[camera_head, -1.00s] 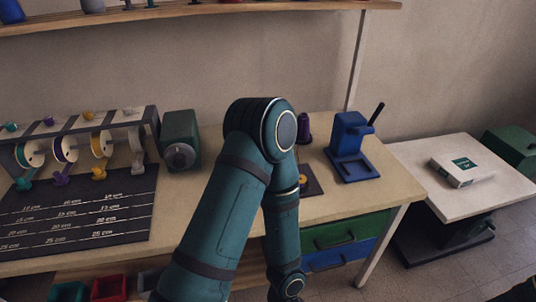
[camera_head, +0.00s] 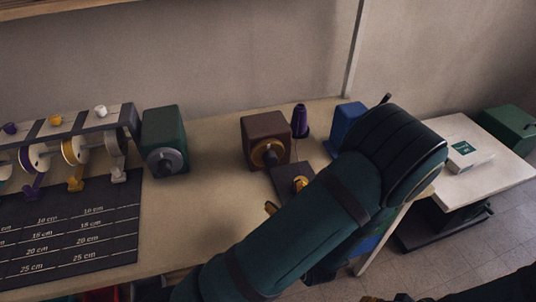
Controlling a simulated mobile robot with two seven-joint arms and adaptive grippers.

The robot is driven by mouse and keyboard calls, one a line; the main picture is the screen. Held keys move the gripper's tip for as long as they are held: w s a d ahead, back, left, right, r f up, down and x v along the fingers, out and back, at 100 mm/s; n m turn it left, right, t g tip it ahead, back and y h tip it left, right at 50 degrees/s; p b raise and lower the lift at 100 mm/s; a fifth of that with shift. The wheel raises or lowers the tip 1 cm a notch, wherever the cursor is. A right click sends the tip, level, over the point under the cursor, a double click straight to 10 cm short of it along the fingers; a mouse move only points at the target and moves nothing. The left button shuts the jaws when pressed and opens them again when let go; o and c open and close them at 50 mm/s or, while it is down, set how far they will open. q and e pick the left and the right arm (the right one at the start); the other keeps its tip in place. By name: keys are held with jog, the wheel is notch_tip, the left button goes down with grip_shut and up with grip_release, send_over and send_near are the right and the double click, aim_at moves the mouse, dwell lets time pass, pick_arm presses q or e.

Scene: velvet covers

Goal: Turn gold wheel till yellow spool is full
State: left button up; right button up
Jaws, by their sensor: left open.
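The gold wheel (camera_head: 267,153) sits on the front of a brown box (camera_head: 264,130) on the bench. A small yellow spool (camera_head: 300,183) sits on a dark plate (camera_head: 282,176) just right of and in front of the box. My left arm crosses the lower right of the view, its elbow in front of the blue device. My left gripper is open but mostly hidden behind this arm, apart from the gold wheel. A small gold-brown piece (camera_head: 270,208) shows at the arm's left edge; I cannot tell what it is. My right gripper is not in view.
A purple thread cone (camera_head: 300,120) stands behind the plate. A green box with a grey wheel (camera_head: 164,140) and a spool rack (camera_head: 90,125) stand left, behind a dark measuring mat (camera_head: 75,230). Bare bench (camera_head: 200,215) lies between. A white side table (camera_head: 490,190) stands right.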

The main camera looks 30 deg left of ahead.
aim_at(272, 163)
pick_arm(q)
jog(key=b+x, duration=0.1)
jog(key=x, duration=1.2)
jog(key=shift+w+a, duration=0.2)
jog(key=c, duration=1.2)
